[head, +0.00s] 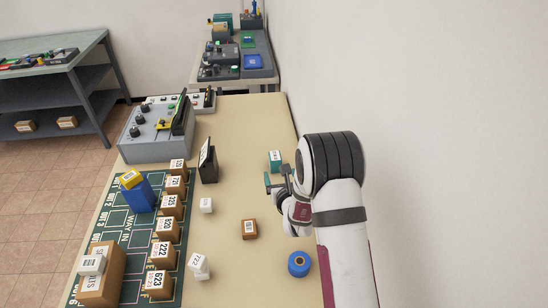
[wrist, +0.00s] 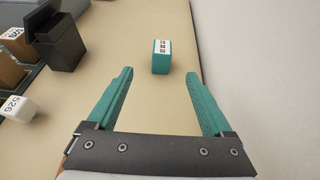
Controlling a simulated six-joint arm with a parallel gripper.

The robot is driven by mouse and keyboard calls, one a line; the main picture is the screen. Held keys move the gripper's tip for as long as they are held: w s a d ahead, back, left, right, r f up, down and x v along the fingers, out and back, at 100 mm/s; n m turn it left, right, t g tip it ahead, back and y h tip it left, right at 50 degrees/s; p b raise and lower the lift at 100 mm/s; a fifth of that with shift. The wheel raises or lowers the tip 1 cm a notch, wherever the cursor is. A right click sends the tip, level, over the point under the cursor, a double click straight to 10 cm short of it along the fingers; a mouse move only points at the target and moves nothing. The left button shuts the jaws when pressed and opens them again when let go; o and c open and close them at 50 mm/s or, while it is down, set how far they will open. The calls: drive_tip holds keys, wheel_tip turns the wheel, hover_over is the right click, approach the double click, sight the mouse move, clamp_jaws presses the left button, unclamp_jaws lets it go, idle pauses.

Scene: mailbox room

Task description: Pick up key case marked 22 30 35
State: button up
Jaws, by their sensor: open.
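A small teal case (head: 275,160) with a white label stands on the beige table near the wall. It also shows in the wrist view (wrist: 161,58), ahead of my fingers and roughly midway between them; its label print is too small to read surely. My gripper (head: 278,180) is just in front of the case in the head view. In the wrist view my gripper (wrist: 160,85) has its two teal fingers spread wide, with nothing between them but bare table. The case is apart from the fingertips.
A black holder (head: 208,160) stands left of the case. White cubes (head: 206,205), a brown box (head: 249,229) and a blue roll (head: 299,264) lie nearer. Numbered brown boxes (head: 165,229) line a green mat at left. The wall (head: 420,120) is close on the right.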

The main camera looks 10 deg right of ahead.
approach(275, 156)
drive_tip(key=x, duration=0.2)
drive_tip(key=shift+w+a+f, duration=0.15)
drive_tip(key=shift+f, duration=0.2)
drive_tip(key=x, duration=0.5)
drive_tip(key=shift+w+d+r, duration=0.15)
drive_tip(key=shift+w+d, duration=0.05)
drive_tip(key=shift+w, duration=0.15)
clamp_jaws()
